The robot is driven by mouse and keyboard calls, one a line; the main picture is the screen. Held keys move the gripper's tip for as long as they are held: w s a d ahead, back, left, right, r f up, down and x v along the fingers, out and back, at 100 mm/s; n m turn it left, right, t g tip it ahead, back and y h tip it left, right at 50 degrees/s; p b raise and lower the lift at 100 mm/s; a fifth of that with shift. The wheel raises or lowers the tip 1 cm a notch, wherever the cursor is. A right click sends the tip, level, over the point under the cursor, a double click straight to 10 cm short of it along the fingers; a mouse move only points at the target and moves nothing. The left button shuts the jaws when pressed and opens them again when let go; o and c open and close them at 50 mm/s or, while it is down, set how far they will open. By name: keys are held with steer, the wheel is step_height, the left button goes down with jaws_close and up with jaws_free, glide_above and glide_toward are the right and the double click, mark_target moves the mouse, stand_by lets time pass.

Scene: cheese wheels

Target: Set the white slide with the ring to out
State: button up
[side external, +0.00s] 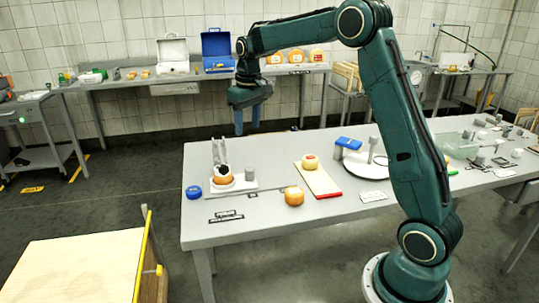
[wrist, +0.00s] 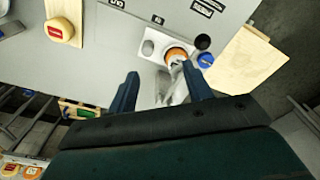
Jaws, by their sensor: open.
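A white fixture (side external: 247,184) stands at the left end of the grey table, with an orange cheese wheel (side external: 223,181) on it and pale upright parts (side external: 219,152) behind the wheel. In the wrist view the fixture's white plate (wrist: 149,36) has a small round feature at its left end, beside the orange wheel (wrist: 177,53). I cannot clearly make out which part is the slide, its ring or its setting. My gripper (side external: 247,124) is open and empty, pointing down above and behind the fixture. In the wrist view its fingertips (wrist: 160,75) are apart, with the pale upright parts partly between them.
A blue round piece (side external: 194,192) stands left of the fixture. Black-and-white labels (side external: 226,215) lie in front. A wooden-topped stand (side external: 75,265) is at front left.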

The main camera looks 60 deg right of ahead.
steer(key=g, duration=0.1)
glide_above(250, 168)
step_height(250, 168, down, 6)
steer(key=f, duration=0.1)
steer(key=shift+r, duration=0.25)
step_height(250, 168, down, 14)
steer(key=shift+r, duration=0.1)
stand_by(0.4)
steer(key=shift+c, duration=0.4)
jaws_close()
